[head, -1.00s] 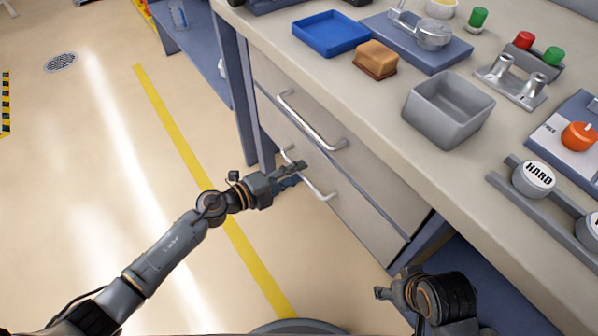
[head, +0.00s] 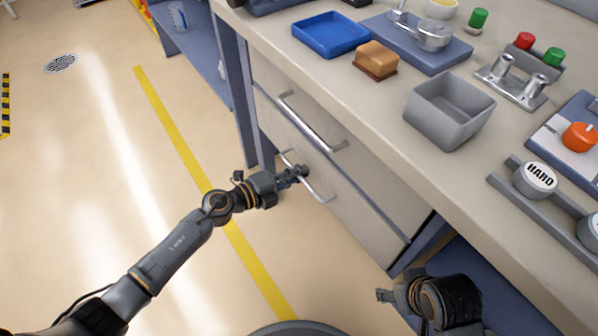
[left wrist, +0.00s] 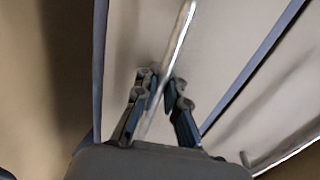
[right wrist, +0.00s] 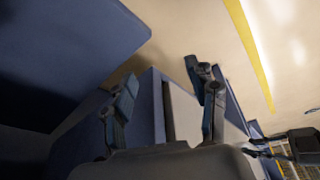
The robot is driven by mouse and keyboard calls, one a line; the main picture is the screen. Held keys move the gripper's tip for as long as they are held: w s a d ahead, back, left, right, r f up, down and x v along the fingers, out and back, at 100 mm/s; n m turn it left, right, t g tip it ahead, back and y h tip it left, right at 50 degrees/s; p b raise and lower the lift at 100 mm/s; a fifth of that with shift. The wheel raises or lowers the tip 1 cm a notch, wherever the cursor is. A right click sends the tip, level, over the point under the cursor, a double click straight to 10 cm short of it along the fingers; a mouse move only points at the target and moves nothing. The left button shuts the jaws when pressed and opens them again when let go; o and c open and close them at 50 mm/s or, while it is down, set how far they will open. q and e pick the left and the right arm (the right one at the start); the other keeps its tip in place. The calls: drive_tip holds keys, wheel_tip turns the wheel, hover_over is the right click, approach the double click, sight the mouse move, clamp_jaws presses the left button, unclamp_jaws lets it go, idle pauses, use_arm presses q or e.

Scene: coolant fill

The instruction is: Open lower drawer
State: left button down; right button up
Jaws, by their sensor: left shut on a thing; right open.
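The lower drawer (head: 372,222) is a pale front under the workbench, below the upper drawer. It looks flush with the frame. Its silver bar handle (head: 321,190) runs along its front and crosses the left wrist view (left wrist: 172,62) between the fingers. My left gripper (head: 301,172) is shut on this handle near its middle; the fingers (left wrist: 162,92) sit on both sides of the bar. My right gripper (head: 385,294) is at the bench's lower right end, away from the handles. In the right wrist view its fingers (right wrist: 165,82) are apart with nothing between them.
The upper drawer's handle (head: 312,122) is just above my left gripper. The floor with a yellow line (head: 180,150) is clear left of the drawers.

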use_arm(q)
drive_tip(key=f+v, duration=0.3)
drive_tip(key=v, duration=1.1)
drive_tip(key=a+f+v, duration=0.1)
drive_tip(key=f+v, duration=0.2)
drive_tip(key=v, duration=1.2)
drive_tip(key=shift+s, duration=0.35)
use_arm(e)
drive_tip(key=shift+s+r, duration=0.1)
drive_tip(key=shift+r, duration=0.1)
use_arm(q)
drive_tip(key=shift+r, duration=0.1)
